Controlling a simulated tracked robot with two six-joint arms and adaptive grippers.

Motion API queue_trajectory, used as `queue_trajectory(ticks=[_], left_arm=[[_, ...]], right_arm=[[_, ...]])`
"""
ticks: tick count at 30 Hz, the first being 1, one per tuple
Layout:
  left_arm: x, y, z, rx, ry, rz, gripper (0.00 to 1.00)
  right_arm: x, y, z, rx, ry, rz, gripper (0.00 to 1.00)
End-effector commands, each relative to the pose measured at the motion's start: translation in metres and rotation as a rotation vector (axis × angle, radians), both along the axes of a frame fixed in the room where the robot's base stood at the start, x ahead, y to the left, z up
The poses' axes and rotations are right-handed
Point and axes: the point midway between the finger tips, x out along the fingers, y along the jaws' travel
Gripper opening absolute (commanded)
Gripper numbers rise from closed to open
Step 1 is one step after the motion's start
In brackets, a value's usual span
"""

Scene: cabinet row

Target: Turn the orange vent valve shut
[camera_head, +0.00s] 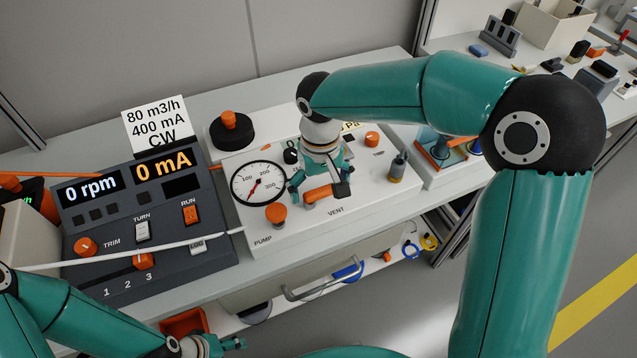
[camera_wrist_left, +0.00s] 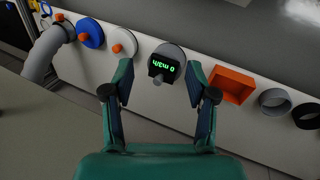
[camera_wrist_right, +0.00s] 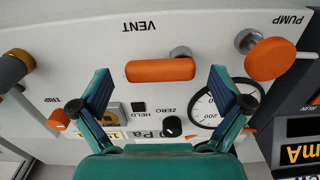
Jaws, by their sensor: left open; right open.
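The orange vent valve (camera_head: 317,194) is a lever on the white panel, above the word VENT in the head view. In the right wrist view its orange bar (camera_wrist_right: 158,70) lies roughly level, with a grey pivot (camera_wrist_right: 180,53) near its right end. My right gripper (camera_head: 320,187) is open and points down at the valve. Its fingers stand to either side of the bar, apart from it in the right wrist view. My left gripper (camera_head: 226,345) is low at the left of the head view. It is open and empty in its wrist view (camera_wrist_left: 160,72).
The orange pump knob (camera_head: 276,213) and a round gauge (camera_head: 258,184) are close left of the valve. A trip plunger (camera_head: 397,168) stands to the right. A dark control console (camera_head: 140,220) is at left. Capped ports and an orange box (camera_wrist_left: 232,86) face my left gripper.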

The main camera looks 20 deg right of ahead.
Motion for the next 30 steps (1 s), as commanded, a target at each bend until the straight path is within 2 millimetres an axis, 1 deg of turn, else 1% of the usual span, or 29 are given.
queue_trajectory(ticks=[4,8,18,21,25,30], left_arm=[[0.0,0.0,0.001,0.0,0.0,0.0,0.57],[0.0,0.0,0.001,0.0,0.0,0.0,0.57],[0.0,0.0,0.0,0.0,0.0,0.0,0.57],[0.0,0.0,0.0,0.0,0.0,0.0,0.57],[0.0,0.0,0.0,0.0,0.0,0.0,0.57],[0.0,0.0,0.0,0.0,0.0,0.0,0.57]], right_arm=[[0.001,0.0,0.007,0.001,-0.002,0.0,1.0],[0.001,0.0,0.024,0.001,-0.004,-0.001,1.0],[0.001,0.001,0.09,0.001,-0.005,0.0,1.0],[0.001,0.0,0.104,0.0,-0.003,-0.001,1.0],[0.001,0.0,0.115,0.0,-0.001,0.0,1.0],[0.001,0.0,0.119,0.0,0.0,0.0,1.0]])
